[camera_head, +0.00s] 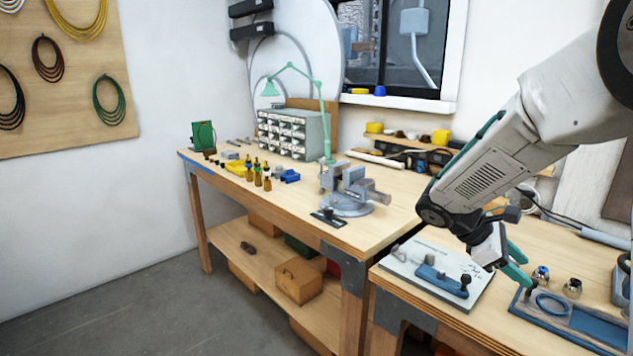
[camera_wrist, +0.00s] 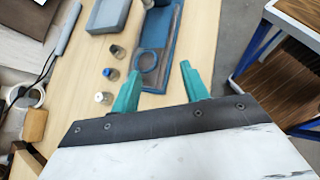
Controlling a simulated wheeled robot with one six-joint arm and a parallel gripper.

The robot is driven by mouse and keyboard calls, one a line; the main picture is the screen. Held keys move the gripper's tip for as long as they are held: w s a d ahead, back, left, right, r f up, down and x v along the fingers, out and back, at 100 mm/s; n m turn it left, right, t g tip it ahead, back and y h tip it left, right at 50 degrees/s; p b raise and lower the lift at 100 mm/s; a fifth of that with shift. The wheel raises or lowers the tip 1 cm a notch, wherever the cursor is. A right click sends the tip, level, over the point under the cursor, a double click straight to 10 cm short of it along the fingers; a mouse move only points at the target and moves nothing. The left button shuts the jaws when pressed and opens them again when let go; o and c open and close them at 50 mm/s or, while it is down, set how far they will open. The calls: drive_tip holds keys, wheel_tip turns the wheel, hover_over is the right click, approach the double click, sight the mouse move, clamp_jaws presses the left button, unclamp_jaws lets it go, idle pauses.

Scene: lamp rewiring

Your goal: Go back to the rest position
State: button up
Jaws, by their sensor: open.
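My gripper (camera_head: 516,265) hangs over the right-hand workbench in the head view, its green fingers pointing down to the right. In the wrist view my gripper (camera_wrist: 160,90) shows its two green fingers spread apart with nothing between them. Beyond the fingers lies a blue tray (camera_wrist: 150,76) with a blue ring in it. The same blue tray (camera_head: 590,330) is at the lower right of the head view, close to the fingertips. I cannot tell the exact height of the fingers above the bench.
A white board (camera_head: 410,258) with a blue fixture (camera_head: 442,280) lies left of my gripper. Small knobs (camera_head: 541,272) stand beside the tray. A vise (camera_head: 345,192), green lamp (camera_head: 325,110) and drawer cabinet (camera_head: 293,135) stand on the left bench. The floor (camera_head: 120,290) at left is clear.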

drive_tip(key=s+a+r+m+t+y, duration=0.2)
drive_tip(key=s+a+m+y, duration=0.3)
drive_tip(key=s, duration=0.7)
drive_tip(key=s+a+r+m+t+y, duration=0.2)
drive_tip(key=s+a+r+m+y, duration=0.2)
drive_tip(key=s+a, duration=0.5)
drive_tip(key=s+m+y, duration=0.1)
drive_tip(key=s+m, duration=0.1)
drive_tip(key=s, duration=0.1)
drive_tip(key=shift+s+a+t, duration=0.2)
drive_tip(key=shift+a+t, duration=0.05)
drive_tip(key=shift+t, duration=0.15)
